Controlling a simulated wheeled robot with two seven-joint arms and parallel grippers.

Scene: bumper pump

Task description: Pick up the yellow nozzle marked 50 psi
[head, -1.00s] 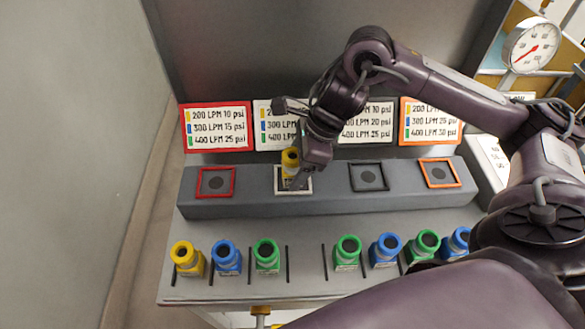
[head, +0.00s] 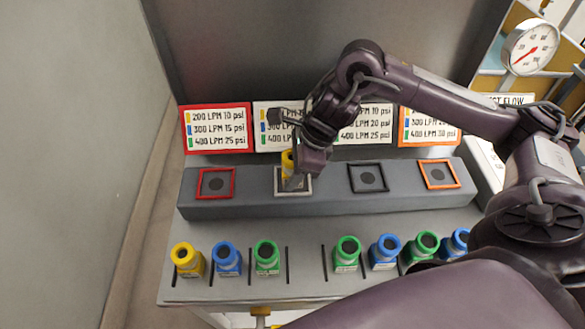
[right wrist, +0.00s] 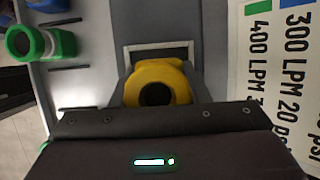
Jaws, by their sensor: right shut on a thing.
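One yellow nozzle (head: 287,162) stands at the white-framed square (head: 280,192) on the grey raised block. My right gripper (head: 296,176) is shut on it and hides much of its body. In the right wrist view, the yellow ring of the nozzle (right wrist: 140,78) with its dark opening shows just beyond the gripper housing, inside the white frame. A second yellow nozzle (head: 188,260) stands at the front left of the bench. I cannot read the pressure marking on either nozzle. My left gripper is not in view.
Blue and green nozzles, such as a blue one (head: 226,259) and a green one (head: 267,258), line the front of the bench between black dividers. Red (head: 215,197), black and orange framed squares are empty. Label boards stand behind the block. A gauge (head: 531,47) is at upper right.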

